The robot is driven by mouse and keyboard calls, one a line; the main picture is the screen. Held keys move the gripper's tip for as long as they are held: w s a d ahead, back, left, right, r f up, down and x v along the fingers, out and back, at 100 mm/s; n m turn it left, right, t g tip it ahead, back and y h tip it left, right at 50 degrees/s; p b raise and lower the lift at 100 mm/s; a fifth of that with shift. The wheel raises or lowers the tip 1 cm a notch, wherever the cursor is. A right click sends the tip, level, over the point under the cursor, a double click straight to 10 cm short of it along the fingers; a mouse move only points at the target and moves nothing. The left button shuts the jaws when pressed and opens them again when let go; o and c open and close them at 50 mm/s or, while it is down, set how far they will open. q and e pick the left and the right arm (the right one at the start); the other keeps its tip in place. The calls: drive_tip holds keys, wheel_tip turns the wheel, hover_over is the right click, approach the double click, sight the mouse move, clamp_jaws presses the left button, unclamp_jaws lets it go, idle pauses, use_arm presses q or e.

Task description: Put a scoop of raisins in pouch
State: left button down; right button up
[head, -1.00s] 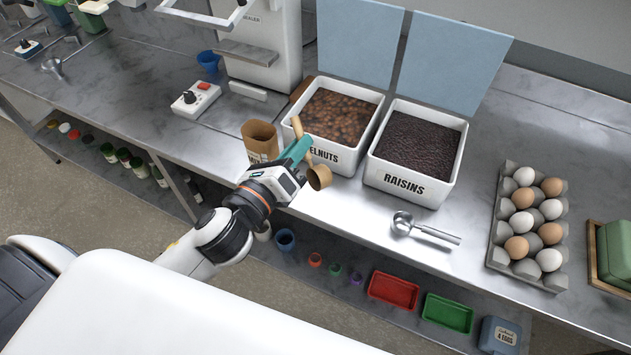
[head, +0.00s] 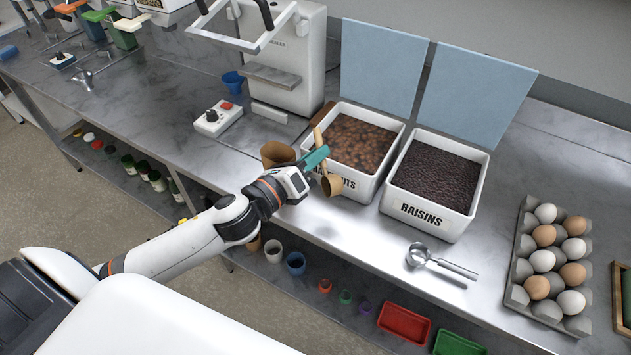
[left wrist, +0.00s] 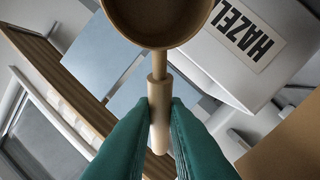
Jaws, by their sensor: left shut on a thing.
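My left gripper (head: 316,159) has teal fingers shut on the handle of a light wooden scoop (head: 331,186). The scoop hangs in front of the hazelnuts bin, covering part of its label. The white raisins bin (head: 430,214), lid open, holds dark raisins (head: 437,177). My right gripper is not in view.
The open hazelnuts bin (head: 362,182) stands left of the raisins bin. A metal scoop (head: 418,254) lies in front on the counter. An egg tray (head: 517,270) is at right. A sealer (head: 285,65) and a white switch box (head: 218,120) are behind left.

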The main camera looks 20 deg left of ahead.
use_arm(q)
wheel_tip(320, 180, down, 7)
drive_tip(key=shift+r+b, duration=0.15)
drive_tip(key=shift+b, duration=0.2)
drive_tip(key=shift+f, duration=0.35)
drive_tip(key=c, duration=1.5)
unclamp_jaws()
drive_tip(key=shift+o, duration=0.3)
